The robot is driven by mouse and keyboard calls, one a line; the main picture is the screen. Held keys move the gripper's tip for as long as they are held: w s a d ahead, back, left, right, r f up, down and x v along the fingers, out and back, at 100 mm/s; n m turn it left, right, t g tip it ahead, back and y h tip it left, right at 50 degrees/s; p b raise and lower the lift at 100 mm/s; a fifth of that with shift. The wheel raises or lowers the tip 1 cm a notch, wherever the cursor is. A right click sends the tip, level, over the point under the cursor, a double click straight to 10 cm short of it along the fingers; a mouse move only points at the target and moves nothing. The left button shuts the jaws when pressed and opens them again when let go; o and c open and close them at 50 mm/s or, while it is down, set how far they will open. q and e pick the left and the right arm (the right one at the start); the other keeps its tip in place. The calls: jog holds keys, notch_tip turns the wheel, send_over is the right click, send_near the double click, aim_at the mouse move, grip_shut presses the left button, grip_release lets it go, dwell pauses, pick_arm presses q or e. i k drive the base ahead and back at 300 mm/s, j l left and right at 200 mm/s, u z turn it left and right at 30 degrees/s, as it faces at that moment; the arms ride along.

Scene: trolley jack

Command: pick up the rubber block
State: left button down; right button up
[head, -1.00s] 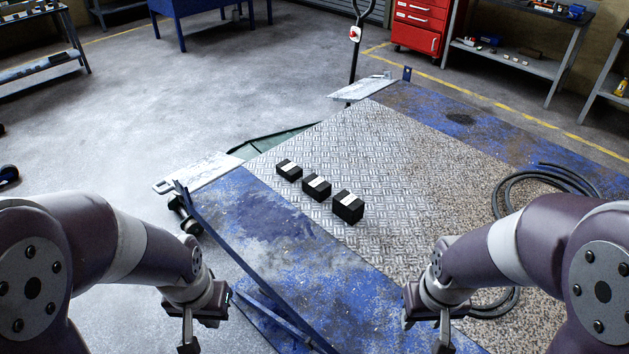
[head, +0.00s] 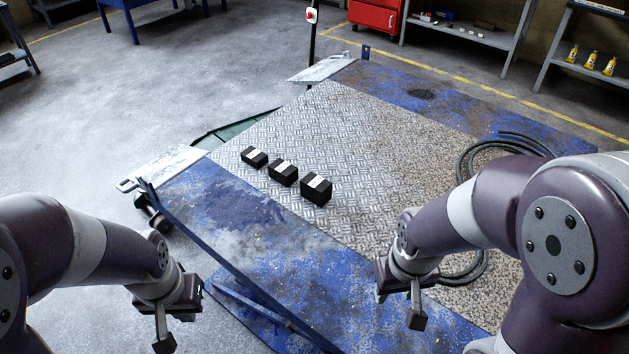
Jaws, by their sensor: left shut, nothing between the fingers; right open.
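Three black rubber blocks with pale labels stand in a diagonal row on the metal tread plate: a far-left one (head: 254,157), a middle one (head: 283,173) and a near-right one (head: 316,188), which looks largest. Small gaps separate them. I cannot tell which one the task names. My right gripper (head: 402,310) is open and empty, nearer to me and to the right of the blocks, above the blue platform. My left gripper (head: 165,330) is shut and empty at the lower left, well short of the blocks. Neither gripper touches a block.
The blue platform (head: 225,215) carries the tread plate (head: 350,140). A blue bar (head: 215,250) runs diagonally between my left gripper and the blocks. A coiled black hose (head: 480,160) lies at the right, partly behind my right arm. The plate around the blocks is clear.

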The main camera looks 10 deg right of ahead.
aim_at(317, 190)
jog(key=i+j+z, duration=0.1)
jog(key=z, duration=1.75)
jog(key=j+z, duration=0.1)
jog(key=j, duration=0.45)
jog(key=k+j+z, duration=0.15)
jog(key=j, duration=0.4)
